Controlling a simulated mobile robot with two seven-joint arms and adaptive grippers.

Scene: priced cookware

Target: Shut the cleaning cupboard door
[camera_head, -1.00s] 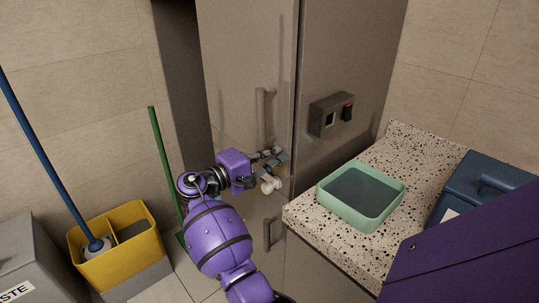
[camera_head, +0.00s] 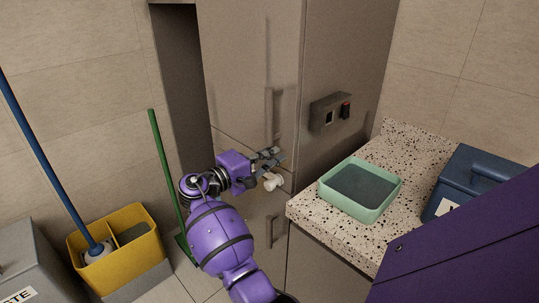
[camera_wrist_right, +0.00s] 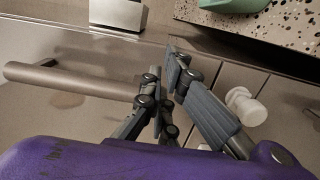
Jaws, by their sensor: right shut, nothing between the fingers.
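The tall grey-brown cupboard door (camera_head: 235,60) stands in the middle of the head view. It has a vertical bar handle (camera_head: 269,105) near its right edge, and the bar also shows in the right wrist view (camera_wrist_right: 70,80). Only a thin line shows between that edge and the cupboard's side (camera_head: 345,55); I cannot tell if it is fully closed. My right gripper (camera_head: 279,156) is shut and empty, in front of the door just below the handle. In the right wrist view its fingertips (camera_wrist_right: 166,68) are beside the handle, not around it. Contact with the door is unclear. My left gripper is out of view.
A speckled counter (camera_head: 310,208) with a green tray (camera_head: 392,205) and a blue box (camera_head: 465,180) stands at right. A white knob-like piece (camera_head: 273,183) is beside the gripper. A yellow bucket (camera_head: 90,277), blue pole (camera_head: 38,150) and green pole (camera_head: 168,175) stand at left.

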